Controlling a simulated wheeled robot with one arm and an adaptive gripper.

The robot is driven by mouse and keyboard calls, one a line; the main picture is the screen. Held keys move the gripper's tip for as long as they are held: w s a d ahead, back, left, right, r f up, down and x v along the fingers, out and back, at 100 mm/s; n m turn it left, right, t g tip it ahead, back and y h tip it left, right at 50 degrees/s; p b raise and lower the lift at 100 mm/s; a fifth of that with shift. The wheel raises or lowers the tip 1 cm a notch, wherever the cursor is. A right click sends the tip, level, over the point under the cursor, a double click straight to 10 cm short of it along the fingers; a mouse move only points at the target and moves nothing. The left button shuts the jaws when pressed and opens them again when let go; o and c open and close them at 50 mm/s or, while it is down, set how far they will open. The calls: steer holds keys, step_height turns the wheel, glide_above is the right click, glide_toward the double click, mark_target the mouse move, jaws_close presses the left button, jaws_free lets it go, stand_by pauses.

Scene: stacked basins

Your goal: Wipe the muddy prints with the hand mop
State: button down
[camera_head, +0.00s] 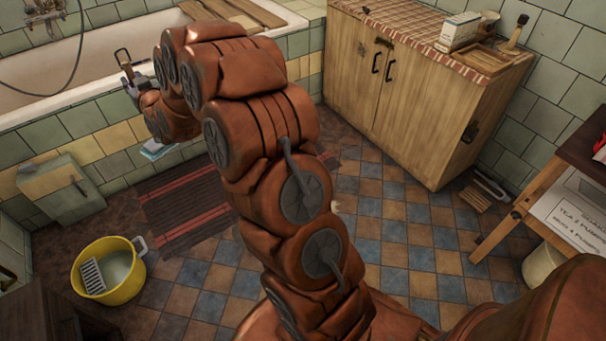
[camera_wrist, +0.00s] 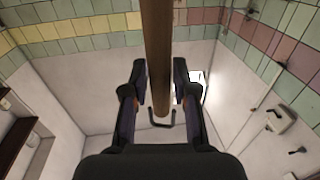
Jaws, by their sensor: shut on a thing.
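My gripper (camera_head: 128,72) is at the far left over the bathtub's front edge, partly behind my arm. In the wrist view my gripper (camera_wrist: 160,82) has its fingers on both sides of a brown wooden handle (camera_wrist: 158,45), which I take for the hand mop's. It is shut on this handle, which runs up out of the picture. In the head view a small pale blue and white piece (camera_head: 158,149) shows low by the tub's tiled front; it may be the mop's head. I cannot make out muddy prints on the floor or tub.
A yellow bucket (camera_head: 127,289) with a grey grid stands at lower left. A dark striped mat (camera_head: 180,205) lies before the bathtub (camera_head: 75,112). A wooden cabinet (camera_head: 415,105) stands at upper right, and a table (camera_head: 520,210) at right. The checkered floor (camera_head: 405,232) between them is mostly clear.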

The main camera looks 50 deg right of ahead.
steer(key=s+d+f+m+g+h+b, duration=0.1)
steer(key=s+d+f+m+h+b, duration=0.2)
steer(key=d+f, duration=1.1)
steer(key=s+d+f+m+g+h+b, duration=0.1)
steer(key=s+d+f+h+b, duration=0.3)
steer(key=d+f, duration=1.05)
steer(key=s+d+f+m+b, duration=0.1)
steer(key=s+d+f+b, duration=0.1)
steer(key=s+d+f, duration=0.3)
steer(key=s+d+f+m+g+h+b, duration=0.1)
steer(key=s+d+f+b, duration=0.2)
steer(key=s+d+f, duration=0.3)
steer(key=s+d+f+g+h+b, duration=0.1)
steer(key=s+d+f+b, duration=0.2)
steer(key=s+f, duration=1.1)
steer(key=shift+d+f+m, duration=0.4)
steer(key=shift+d+f, duration=1.25)
steer(key=shift+f, duration=1)
steer(key=shift+f+b, duration=0.65)
steer(key=shift+b, duration=0.15)
